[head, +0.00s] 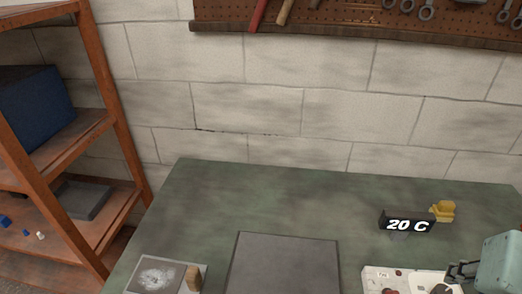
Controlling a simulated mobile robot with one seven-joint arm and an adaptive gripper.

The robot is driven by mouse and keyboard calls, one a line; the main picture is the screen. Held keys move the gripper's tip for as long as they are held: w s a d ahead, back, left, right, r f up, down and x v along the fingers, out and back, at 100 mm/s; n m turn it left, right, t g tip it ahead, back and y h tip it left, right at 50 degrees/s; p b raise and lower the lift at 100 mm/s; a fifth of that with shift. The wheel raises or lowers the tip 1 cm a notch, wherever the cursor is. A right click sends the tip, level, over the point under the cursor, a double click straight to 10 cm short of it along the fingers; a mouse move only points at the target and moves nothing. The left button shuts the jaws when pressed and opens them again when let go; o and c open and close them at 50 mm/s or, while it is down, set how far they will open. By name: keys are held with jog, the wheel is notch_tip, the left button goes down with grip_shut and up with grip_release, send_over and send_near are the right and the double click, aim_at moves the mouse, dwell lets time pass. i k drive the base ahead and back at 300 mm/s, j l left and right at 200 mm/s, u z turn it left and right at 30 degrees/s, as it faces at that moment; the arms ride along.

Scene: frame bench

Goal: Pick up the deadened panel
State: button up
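A large flat dark grey panel (285,268) lies on the green bench at the bottom middle, its near part cut off by the frame edge. To its left lies a smaller light grey plate bearing a dark square with a white speckled patch (156,276). A small brown block (193,278) stands at that plate's right side. I cannot tell from this view which of the two is the deadened panel.
A wooden shelf (105,100) stands left. The bench's back middle is clear.

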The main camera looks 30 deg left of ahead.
aim_at(152, 274)
jog(key=u, duration=2.55)
jog(key=j+z, duration=0.2)
jog(key=z, duration=0.4)
jog(key=j+z, duration=0.4)
jog(key=j, duration=0.35)
jog(key=j+z, duration=0.15)
jog(key=j, duration=0.95)
jog(key=k+j+z, duration=0.1)
jog(key=j, duration=0.95)
